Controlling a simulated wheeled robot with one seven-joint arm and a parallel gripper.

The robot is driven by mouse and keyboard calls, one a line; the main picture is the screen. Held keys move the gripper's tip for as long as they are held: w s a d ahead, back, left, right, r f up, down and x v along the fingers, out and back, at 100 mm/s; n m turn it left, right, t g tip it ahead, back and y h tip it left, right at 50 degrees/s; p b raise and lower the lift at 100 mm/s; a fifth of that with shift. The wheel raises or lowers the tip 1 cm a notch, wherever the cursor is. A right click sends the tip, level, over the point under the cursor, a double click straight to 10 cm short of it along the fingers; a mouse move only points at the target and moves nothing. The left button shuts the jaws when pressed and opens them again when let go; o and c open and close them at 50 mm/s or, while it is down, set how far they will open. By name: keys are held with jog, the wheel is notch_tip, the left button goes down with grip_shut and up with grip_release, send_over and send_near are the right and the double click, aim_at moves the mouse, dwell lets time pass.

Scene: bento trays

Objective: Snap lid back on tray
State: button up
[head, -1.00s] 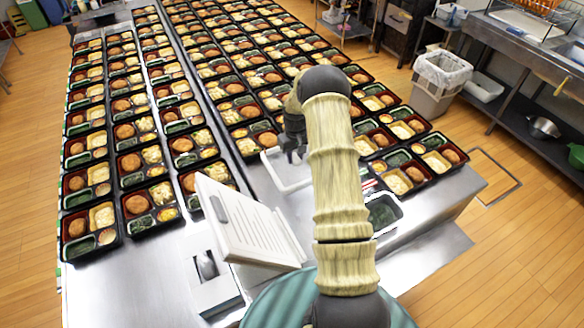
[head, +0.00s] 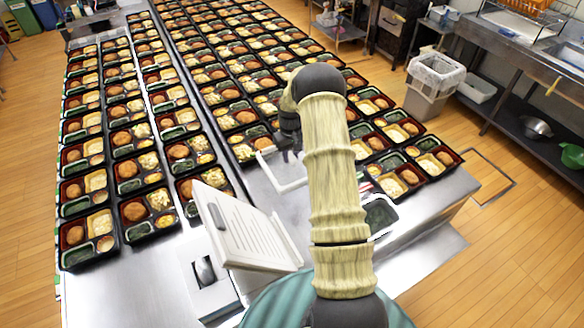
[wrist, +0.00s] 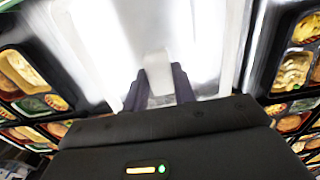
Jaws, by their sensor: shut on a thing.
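My gripper (head: 290,137) is over the metal table and shut on a white, partly see-through lid (head: 280,186). In the wrist view my gripper (wrist: 160,84) has its dark fingers on either side of a pale tab of the lid (wrist: 158,70). Most of the lid's far part is washed out by glare there. A small white-rimmed tray (head: 396,222) with dark green contents stands to the right of my arm. It looks uncovered, and my arm hides part of its left side. The lid is left of this tray and apart from it.
Rows of filled black bento trays (head: 146,215) cover the table to the left and back. A tilted white clipboard-like panel (head: 245,232) and a white box (head: 207,280) are front left. A bin (head: 433,78) stands right. Bare metal table shows around the lid.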

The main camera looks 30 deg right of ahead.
notch_tip(320, 180, up, 12)
jog(key=p, duration=0.6)
notch_tip(320, 180, up, 5)
jog(key=p, duration=0.5)
send_over(291, 156)
jog(key=shift+a+f, duration=0.15)
jog(key=shift+f, duration=0.05)
